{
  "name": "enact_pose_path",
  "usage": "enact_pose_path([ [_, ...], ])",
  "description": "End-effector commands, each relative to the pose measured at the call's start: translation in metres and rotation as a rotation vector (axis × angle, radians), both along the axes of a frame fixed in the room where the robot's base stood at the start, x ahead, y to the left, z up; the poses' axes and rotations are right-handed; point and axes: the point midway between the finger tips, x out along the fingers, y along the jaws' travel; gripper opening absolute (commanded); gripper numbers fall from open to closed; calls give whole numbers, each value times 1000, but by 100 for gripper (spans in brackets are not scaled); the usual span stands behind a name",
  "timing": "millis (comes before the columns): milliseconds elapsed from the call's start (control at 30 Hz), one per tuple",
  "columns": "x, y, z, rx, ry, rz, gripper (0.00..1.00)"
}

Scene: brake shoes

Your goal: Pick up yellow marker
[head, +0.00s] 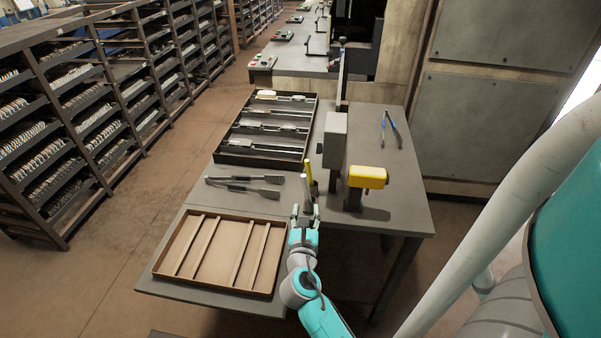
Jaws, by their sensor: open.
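A slim upright yellow piece (309,172), which looks like the yellow marker, stands on the grey table beside the grey metal stand. A pale grey upright piece is right by it, and I cannot tell whether they touch. My gripper (305,211) is open, just in front of the yellow piece in this view. Its fingers point away from me toward it. The lower end of the yellow piece is partly hidden, and I cannot tell whether it is between the fingers.
A yellow block-shaped head (367,177) on a dark stand is to the right. A grey box on a post (334,142) rises behind. A brown divided tray (160,268) is at front left.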

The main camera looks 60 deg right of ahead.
Motion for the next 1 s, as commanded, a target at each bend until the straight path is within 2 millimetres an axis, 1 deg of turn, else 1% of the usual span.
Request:
enact_pose_path([
  [33,2,-9,8,-34,30,-28,45],
  [100,2,-18,14,-71,70,-56,45],
  [233,4,-31,20,-100,103,-82,45],
  [500,19,-66,20,-100,105,-82,45],
  [767,28,-81,19,-100,103,-80,45],
  [1000,45,-109,16,-100,103,-81,45],
])
